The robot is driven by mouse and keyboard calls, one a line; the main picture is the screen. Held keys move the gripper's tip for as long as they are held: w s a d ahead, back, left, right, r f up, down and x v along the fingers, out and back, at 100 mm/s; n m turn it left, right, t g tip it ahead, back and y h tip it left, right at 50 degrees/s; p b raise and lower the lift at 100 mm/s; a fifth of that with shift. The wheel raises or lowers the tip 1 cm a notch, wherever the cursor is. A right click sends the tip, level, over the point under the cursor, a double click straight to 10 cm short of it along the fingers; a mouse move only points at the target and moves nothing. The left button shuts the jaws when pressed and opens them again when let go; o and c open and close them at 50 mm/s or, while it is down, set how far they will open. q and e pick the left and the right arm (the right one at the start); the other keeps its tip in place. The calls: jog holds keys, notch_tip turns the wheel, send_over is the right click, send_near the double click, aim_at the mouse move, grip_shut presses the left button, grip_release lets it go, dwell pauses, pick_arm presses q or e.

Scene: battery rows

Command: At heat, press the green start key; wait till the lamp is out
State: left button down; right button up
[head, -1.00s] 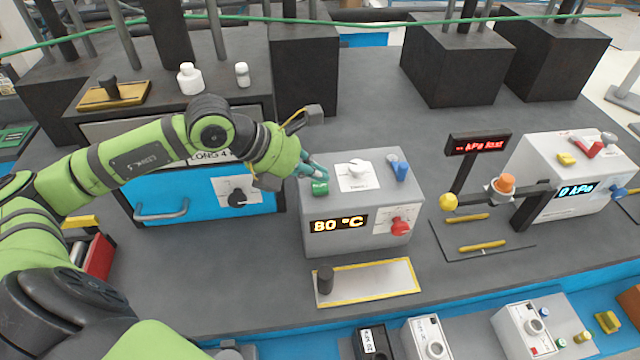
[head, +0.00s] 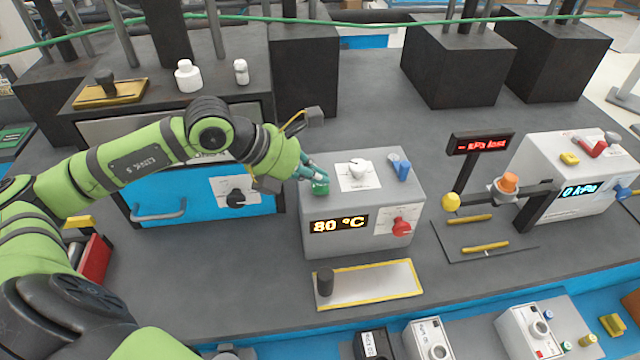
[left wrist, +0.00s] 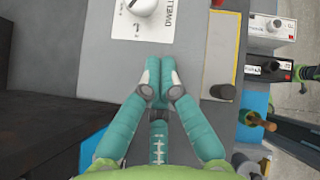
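The grey control box (head: 350,239) stands mid-bench and its display (head: 339,224) reads 80 °C in yellow. The green key (head: 320,187) sits at the left of its top. My left gripper (head: 319,177) has its teal fingertips at the key, seeming to touch it; how far the key is pressed I cannot tell. In the left wrist view the fingers (left wrist: 160,72) lie together, shut with nothing between them, and hide the key. I cannot make out a lit lamp on the box. My right gripper is not in view.
The box also carries a white dial (head: 360,168), a blue switch (head: 403,171) and a red knob (head: 401,227). A blue-fronted oven (head: 165,203) stands left. A yellow-edged plate (head: 385,281) lies in front. A pressure unit (head: 590,150) stands right.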

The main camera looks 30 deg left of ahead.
aim_at(316, 186)
pick_arm(q)
jog(key=shift+f+b, duration=0.35)
jog(key=shift+b, duration=0.05)
jog(key=shift+r, duration=0.1)
dwell(0.5)
jog(key=shift+r+p, duration=0.35)
jog(key=shift+r, duration=0.4)
jog(key=shift+r+p, duration=1.4)
jog(key=shift+r, duration=1.1)
